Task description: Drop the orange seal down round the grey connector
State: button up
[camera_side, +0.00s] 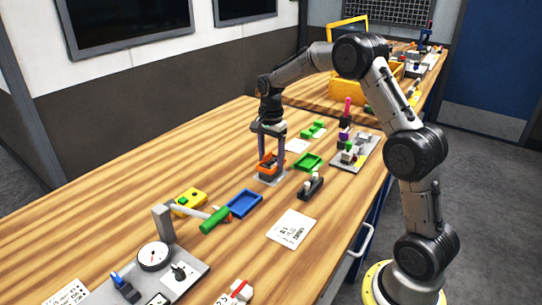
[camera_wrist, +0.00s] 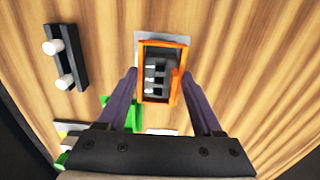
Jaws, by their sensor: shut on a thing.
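The orange seal (camera_wrist: 182,85) is a rectangular open frame. My gripper (camera_wrist: 160,75) is shut on it, with one finger at each long side. The grey connector (camera_wrist: 155,72), dark with several lighter rows, shows through the seal's opening in the wrist view. It stands on a light grey plate (camera_wrist: 162,34). In the side view my gripper (camera_side: 272,158) points down with the seal (camera_side: 277,160) between its fingers, just over the plate (camera_side: 282,178). The seal outlines the connector from above; I cannot tell how far down around it the seal sits.
A green tray (camera_side: 308,162) and a black block with light knobs (camera_side: 311,187) lie right of the plate. A blue tray (camera_side: 243,204), a green-handled tool (camera_side: 215,220) and a yellow box (camera_side: 190,200) lie in front. Wood left of the plate is clear.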

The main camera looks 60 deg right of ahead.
jog(key=shift+f, duration=0.6)
dwell(0.3)
jog(key=o, duration=0.9)
jog(key=shift+r, duration=0.1)
jog(key=shift+r, duration=3.45)
jog(key=shift+a, duration=0.1)
